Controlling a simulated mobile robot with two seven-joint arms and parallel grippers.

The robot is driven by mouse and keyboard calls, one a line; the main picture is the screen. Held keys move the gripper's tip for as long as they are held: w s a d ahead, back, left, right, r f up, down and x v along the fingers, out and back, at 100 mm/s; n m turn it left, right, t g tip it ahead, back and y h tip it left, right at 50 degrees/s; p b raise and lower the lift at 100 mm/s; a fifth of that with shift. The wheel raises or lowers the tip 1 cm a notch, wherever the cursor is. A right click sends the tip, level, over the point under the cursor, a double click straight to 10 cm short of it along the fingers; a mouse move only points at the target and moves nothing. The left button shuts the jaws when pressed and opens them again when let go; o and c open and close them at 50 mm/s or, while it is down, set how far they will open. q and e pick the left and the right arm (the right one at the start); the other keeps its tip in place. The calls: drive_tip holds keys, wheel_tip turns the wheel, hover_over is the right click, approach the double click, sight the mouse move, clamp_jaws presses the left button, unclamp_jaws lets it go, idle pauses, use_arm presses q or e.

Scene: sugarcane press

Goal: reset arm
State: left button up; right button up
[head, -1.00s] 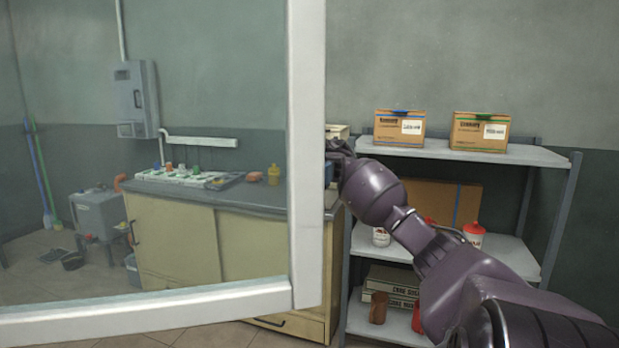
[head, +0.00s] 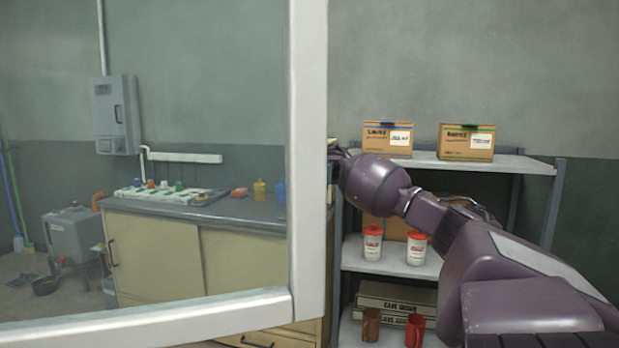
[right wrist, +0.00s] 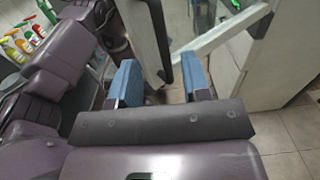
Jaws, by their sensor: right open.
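My right arm (head: 455,230) comes in from the right in the head view and reaches to the white door frame (head: 308,180), where its gripper is mostly hidden. In the right wrist view my right gripper (right wrist: 161,76) is open, its two blue fingers well apart. A black bar handle (right wrist: 157,35) on the pale door shows between the fingers; I cannot tell whether it touches either one. My left gripper is in neither view.
The glass door's lower rail (head: 140,317) crosses the left foreground. Behind it stand a cream cabinet (head: 155,255) and a wall box (head: 116,115). A metal shelf (head: 515,163) with cartons and bottles stands behind my right arm. Bare floor tiles (right wrist: 285,165) show at lower right in the wrist view.

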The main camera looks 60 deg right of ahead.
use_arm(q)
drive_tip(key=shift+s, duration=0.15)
use_arm(e)
drive_tip(key=s+a+f+m+t+h+p, duration=0.1)
drive_tip(key=a+f+m+t+h+p, duration=0.25)
drive_tip(key=f+m+t, duration=1)
drive_tip(key=a+f+m+t+h+p, duration=0.4)
drive_tip(key=f+m+t, duration=0.5)
drive_tip(key=f+m, duration=0.95)
use_arm(q)
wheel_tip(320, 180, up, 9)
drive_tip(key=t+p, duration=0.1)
drive_tip(key=p, duration=0.2)
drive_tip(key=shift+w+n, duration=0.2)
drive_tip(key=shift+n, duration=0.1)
use_arm(e)
drive_tip(key=s+a+f+m+g+h, duration=0.2)
drive_tip(key=s+a+f+m+h, duration=0.1)
drive_tip(key=a+m, duration=0.4)
drive_tip(key=s+a+f+m+g+h, duration=0.3)
drive_tip(key=s+a+f+m+h, duration=0.1)
drive_tip(key=s+a+m, duration=0.3)
drive_tip(key=s+a+f+m+g+h, duration=0.3)
drive_tip(key=s+a+f+m, duration=0.2)
drive_tip(key=a+m, duration=0.3)
drive_tip(key=shift+a+f+m, duration=0.15)
drive_tip(key=shift+a+m, duration=0.25)
drive_tip(key=shift+a, duration=0.35)
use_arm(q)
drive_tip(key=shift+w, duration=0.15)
